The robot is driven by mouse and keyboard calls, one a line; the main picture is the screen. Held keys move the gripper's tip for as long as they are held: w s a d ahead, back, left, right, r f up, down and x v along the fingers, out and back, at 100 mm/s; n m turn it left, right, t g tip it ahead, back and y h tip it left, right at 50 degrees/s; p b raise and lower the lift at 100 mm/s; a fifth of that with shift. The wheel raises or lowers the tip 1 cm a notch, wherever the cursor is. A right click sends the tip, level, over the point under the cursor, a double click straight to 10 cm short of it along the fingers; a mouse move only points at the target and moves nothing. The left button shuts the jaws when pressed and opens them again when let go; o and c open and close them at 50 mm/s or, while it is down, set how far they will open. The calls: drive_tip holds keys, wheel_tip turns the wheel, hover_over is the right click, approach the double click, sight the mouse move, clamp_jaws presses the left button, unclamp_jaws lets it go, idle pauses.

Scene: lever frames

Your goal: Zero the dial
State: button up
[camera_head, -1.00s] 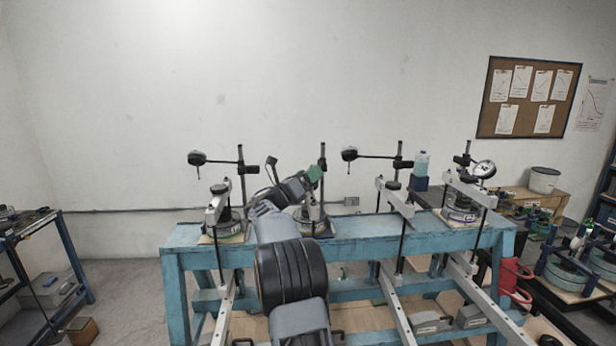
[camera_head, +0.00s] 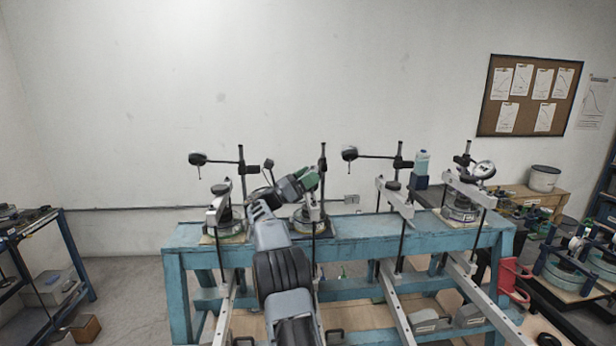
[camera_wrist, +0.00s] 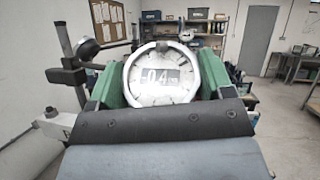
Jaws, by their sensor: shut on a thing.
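The dial (camera_wrist: 160,76) is a round white gauge with a pale rim, upright and facing the wrist camera. A digital window on its face appears to read 0.4, with small characters after it too blurred to read. My gripper (camera_head: 311,179) has green fingers, one on each side of the dial, and is shut on its rim. In the head view my gripper is at the second stand from the left on the blue bench (camera_head: 352,232). The dial itself is hidden there behind my arm and fingers.
Other stands on the bench carry a left gauge (camera_head: 197,159), a middle gauge (camera_head: 349,154) and a right gauge (camera_head: 484,169). A stand post (camera_wrist: 64,42) rises close to the left of my fingers in the wrist view. A bottle (camera_head: 421,162) stands behind the bench's right half.

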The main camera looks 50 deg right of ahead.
drive_tip(key=shift+r, duration=0.1)
drive_tip(key=o, duration=0.9)
drive_tip(key=shift+o, duration=0.2)
drive_tip(key=shift+w+a+f, duration=0.15)
drive_tip(key=shift+a+f, duration=0.05)
drive_tip(key=shift+f, duration=0.1)
drive_tip(key=b+v, duration=0.2)
drive_tip(key=v, duration=0.4)
drive_tip(key=shift+a+b, duration=0.35)
drive_tip(key=shift+w+f, duration=0.15)
